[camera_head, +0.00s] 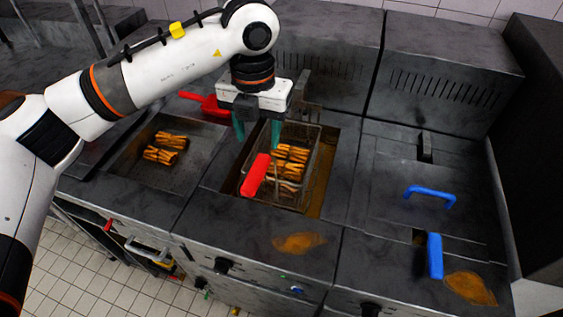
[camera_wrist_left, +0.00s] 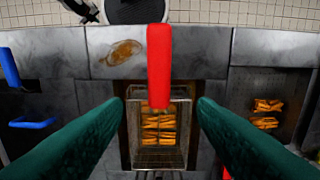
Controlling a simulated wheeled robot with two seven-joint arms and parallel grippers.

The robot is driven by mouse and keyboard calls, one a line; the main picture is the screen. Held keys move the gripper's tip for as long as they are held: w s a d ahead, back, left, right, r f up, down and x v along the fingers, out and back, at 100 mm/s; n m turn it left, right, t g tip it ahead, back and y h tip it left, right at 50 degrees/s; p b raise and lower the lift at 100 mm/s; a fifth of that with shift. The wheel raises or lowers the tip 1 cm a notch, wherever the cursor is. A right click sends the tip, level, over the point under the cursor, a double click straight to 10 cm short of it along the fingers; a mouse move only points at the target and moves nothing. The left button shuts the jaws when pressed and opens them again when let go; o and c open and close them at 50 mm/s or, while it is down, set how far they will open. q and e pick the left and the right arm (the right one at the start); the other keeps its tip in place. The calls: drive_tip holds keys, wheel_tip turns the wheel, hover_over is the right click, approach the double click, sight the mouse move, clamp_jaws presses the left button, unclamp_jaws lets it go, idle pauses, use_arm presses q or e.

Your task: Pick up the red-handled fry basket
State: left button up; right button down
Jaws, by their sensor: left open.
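The fry basket (camera_head: 318,165) is a wire basket holding orange fries, and it sits in the middle fryer well. Its red handle (camera_head: 255,175) sticks up at the front left of the basket. In the left wrist view the red handle (camera_wrist_left: 159,65) stands between and beyond my fingertips, with the basket (camera_wrist_left: 186,120) below. My left gripper (camera_head: 257,134) is open, its teal fingers pointing down over the back left part of the basket, behind the handle. The left wrist view shows both fingers (camera_wrist_left: 160,103) apart with nothing gripped. My right gripper is not in view.
A second red handle (camera_head: 205,103) lies behind the left bay, which holds fries (camera_head: 165,147) in a tray. A closed-off right bay has a blue handle (camera_head: 434,256) and a blue bar (camera_head: 430,193). Tall dark housings (camera_head: 440,75) stand behind the fryers.

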sight(261, 160)
use_arm(q)
wheel_tip(261, 160, down, 4)
drive_tip(key=shift+f+p, duration=0.15)
drive_tip(key=shift+p, duration=0.55)
drive_tip(key=shift+f+p, duration=0.2)
drive_tip(key=shift+p, duration=0.1)
drive_tip(key=f+p, duration=0.1)
drive_tip(key=f, duration=0.1)
drive_tip(key=f+p, duration=0.1)
drive_tip(key=f, duration=0.1)
drive_tip(key=shift+w+d+f+p, duration=0.1)
drive_tip(key=shift+w+f+p, duration=0.1)
drive_tip(key=shift+f+p, duration=0.1)
drive_tip(key=shift+f, duration=0.15)
clamp_jaws()
